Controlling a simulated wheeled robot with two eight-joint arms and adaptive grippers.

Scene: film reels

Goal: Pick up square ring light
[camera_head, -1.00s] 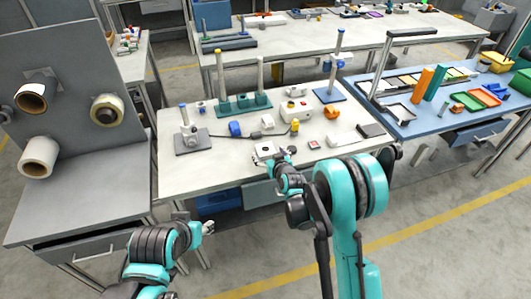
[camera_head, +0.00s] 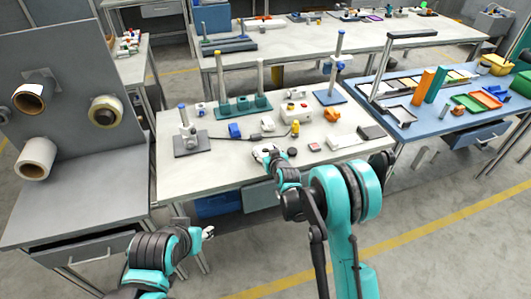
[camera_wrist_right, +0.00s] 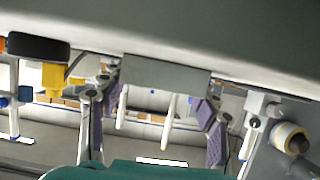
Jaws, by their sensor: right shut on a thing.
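The square ring light (camera_head: 262,150) is a small pale frame at the front of the near white worktable. It is partly hidden by my right gripper (camera_head: 270,157), which is shut on it. In the right wrist view my gripper (camera_wrist_right: 157,115) has its two purple-padded fingers on either side of a grey block with pale prongs (camera_wrist_right: 165,76), which seems to be the held light. I cannot tell how far the light is from the tabletop. My left gripper (camera_head: 208,232) is low in front of the table, apart from everything; its finger opening is too small to make out.
On the near table (camera_head: 180,180) stand a green stand with posts (camera_head: 240,104), a yellow-topped piece (camera_head: 295,127), a dark round puck (camera_head: 292,152) and a red-marked square (camera_head: 314,147). A blue table (camera_head: 410,125) stands right, and a tape-roll panel (camera_head: 65,70) left.

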